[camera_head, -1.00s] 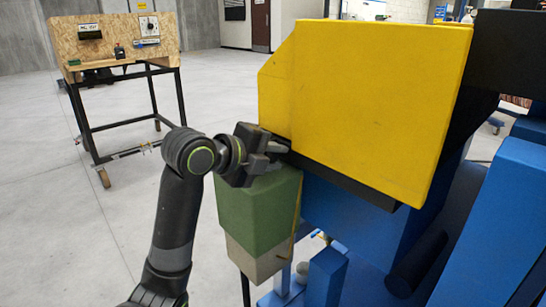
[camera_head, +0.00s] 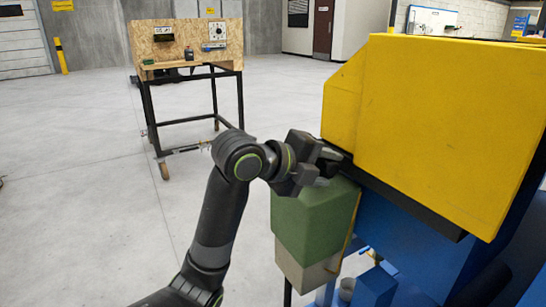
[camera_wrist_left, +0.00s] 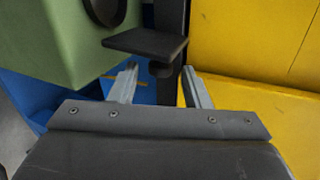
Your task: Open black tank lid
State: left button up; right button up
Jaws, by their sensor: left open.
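My left gripper (camera_head: 326,163) is open, above the green box and beside the lower left edge of the yellow housing. In the left wrist view its two grey fingers (camera_wrist_left: 163,86) stand apart with nothing between their tips. Beyond them is a flat black plate (camera_wrist_left: 145,42), with a dark upright bar (camera_wrist_left: 170,60) behind it. I cannot tell whether this plate is the tank lid. A round black part (camera_wrist_left: 103,10) sits against the green surface. In the head view the gripper hides the top of the green box. My right gripper is not in view.
The green box (camera_head: 312,225) has a grey lower part (camera_head: 305,272). The yellow housing (camera_head: 440,120) and blue machine body (camera_head: 400,235) fill the right side. A black rail (camera_head: 415,205) runs under the housing. The floor at left is clear.

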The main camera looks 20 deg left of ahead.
aim_at(329, 167)
pick_arm(q)
jog(key=v, duration=0.3)
jog(key=shift+s+a+r+p, duration=0.15)
jog(key=shift+a+r+p, duration=0.1)
jog(key=shift+p, duration=0.15)
jog(key=p+v, duration=0.2)
jog(key=v, duration=0.9)
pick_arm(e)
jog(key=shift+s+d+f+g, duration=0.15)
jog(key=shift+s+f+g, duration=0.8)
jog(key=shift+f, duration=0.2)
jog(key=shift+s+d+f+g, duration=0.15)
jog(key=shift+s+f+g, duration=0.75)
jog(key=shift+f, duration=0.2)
pick_arm(q)
jog(key=shift+f, duration=0.15)
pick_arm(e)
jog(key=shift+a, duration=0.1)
